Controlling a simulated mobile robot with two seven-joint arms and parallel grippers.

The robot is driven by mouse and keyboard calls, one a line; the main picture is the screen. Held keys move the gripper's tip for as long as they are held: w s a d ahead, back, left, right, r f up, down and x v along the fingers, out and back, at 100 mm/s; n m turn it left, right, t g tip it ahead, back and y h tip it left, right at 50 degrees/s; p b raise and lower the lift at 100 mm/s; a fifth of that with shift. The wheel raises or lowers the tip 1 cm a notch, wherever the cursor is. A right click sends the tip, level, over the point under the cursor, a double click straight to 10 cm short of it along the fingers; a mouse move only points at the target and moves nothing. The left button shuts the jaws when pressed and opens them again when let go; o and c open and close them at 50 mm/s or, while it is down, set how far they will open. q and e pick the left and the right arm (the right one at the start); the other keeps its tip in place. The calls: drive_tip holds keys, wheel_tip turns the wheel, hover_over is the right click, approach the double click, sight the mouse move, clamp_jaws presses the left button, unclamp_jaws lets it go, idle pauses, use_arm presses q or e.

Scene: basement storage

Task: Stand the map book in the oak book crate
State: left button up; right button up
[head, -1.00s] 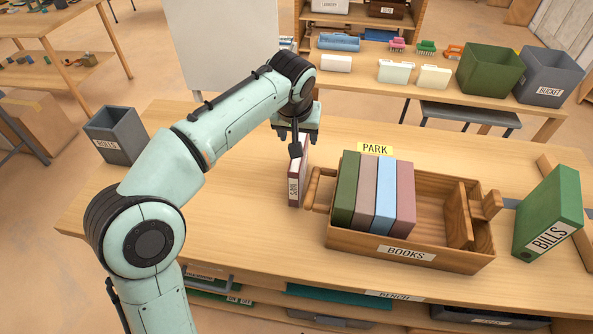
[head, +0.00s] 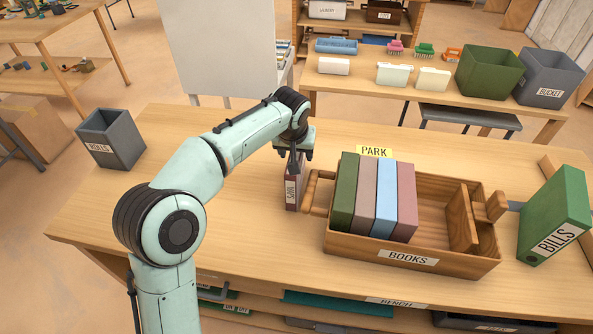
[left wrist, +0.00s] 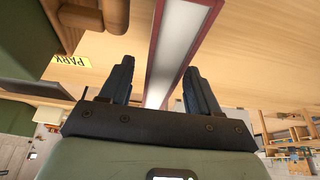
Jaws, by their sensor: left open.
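The map book (head: 291,194), dark red with pale pages and a small white label, stands upright on the bench just left of the crate. My left gripper (head: 295,163) is over its top, partly hiding it. In the left wrist view the open fingers (left wrist: 159,68) lie on either side of the book (left wrist: 183,52), with gaps showing. The oak book crate (head: 349,246), labelled BOOKS, holds several upright books in its left part: green, pinkish-brown, blue and mauve. Bare space shows between the mauve book and a wooden divider (head: 463,217). My right gripper is out of view.
A green BILLS binder (head: 553,218) stands right of the crate. A grey bin (head: 112,139) stands at the bench's left end. A yellow PARK label (head: 374,151) lies behind the crate. The bench top left of the map book is clear.

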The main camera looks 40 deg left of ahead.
use_arm(q)
drive_tip(key=shift+f, duration=0.2)
idle(0.5)
clamp_jaws()
